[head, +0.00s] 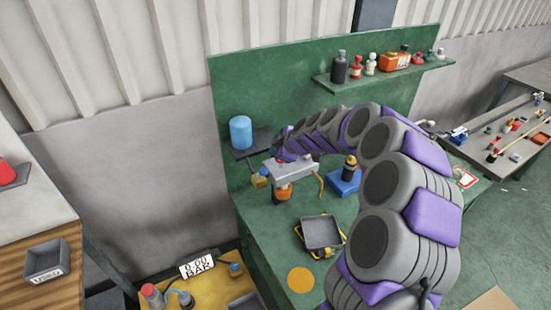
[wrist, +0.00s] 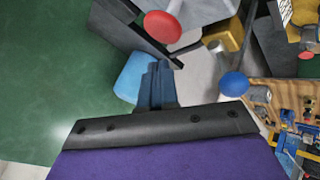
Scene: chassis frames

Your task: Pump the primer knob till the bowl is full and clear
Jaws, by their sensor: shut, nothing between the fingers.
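A pale grey filter head (head: 295,171) stands over the green bench, with an orange-tinted bowl (head: 283,191) under it. The bowl is small here; I cannot tell how full or clear it is. In the wrist view a round red knob (wrist: 163,27) lies just beyond my fingers and a round blue knob (wrist: 234,84) lies to their right. I cannot tell which is the primer knob. My gripper (wrist: 158,72) is shut and empty, apart from both knobs in the picture. In the head view its fingertips are hard to make out behind the filter head.
A light blue cylinder (head: 241,132) stands on a small dark shelf; it shows behind my fingers in the wrist view (wrist: 133,76). A dark tray (head: 321,233) lies on the bench. A blue block (head: 343,184) stands right of the filter. Bottles line the upper shelf (head: 385,76).

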